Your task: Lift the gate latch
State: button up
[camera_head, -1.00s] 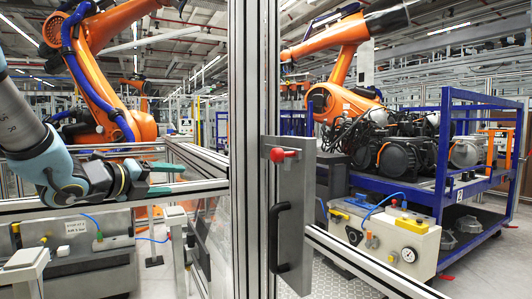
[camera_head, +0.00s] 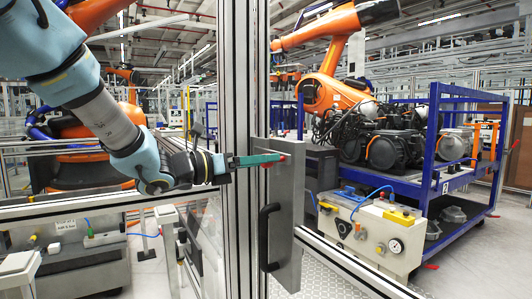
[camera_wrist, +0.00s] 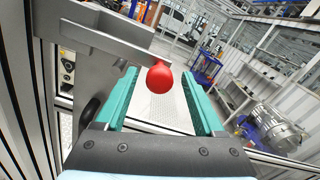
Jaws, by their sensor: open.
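The gate latch shows in the wrist view as a flat grey bar (camera_wrist: 100,42) with a red knob (camera_wrist: 160,78) at its end. In the head view the red knob (camera_head: 283,157) is partly hidden at the upper part of a grey plate (camera_head: 287,205) on the gate post. My gripper (camera_head: 272,159) has reached in from the left with its green fingers at the knob. In the wrist view my gripper (camera_wrist: 161,82) is open, with the knob between the fingers near their tips. Gaps show on both sides of the knob. The bar lies level in the head view's plate area, mostly hidden.
A black pull handle (camera_head: 267,236) sits below the knob. An aluminium post (camera_head: 238,80) stands just left of the plate, close to my wrist. A blue rack (camera_head: 440,172) with engine parts and orange robots stand behind the fence.

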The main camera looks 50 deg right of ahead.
jog(key=shift+x, duration=0.8)
jog(key=shift+c, duration=0.2)
grip_shut()
jog(key=shift+w, duration=0.1)
dwell(0.6)
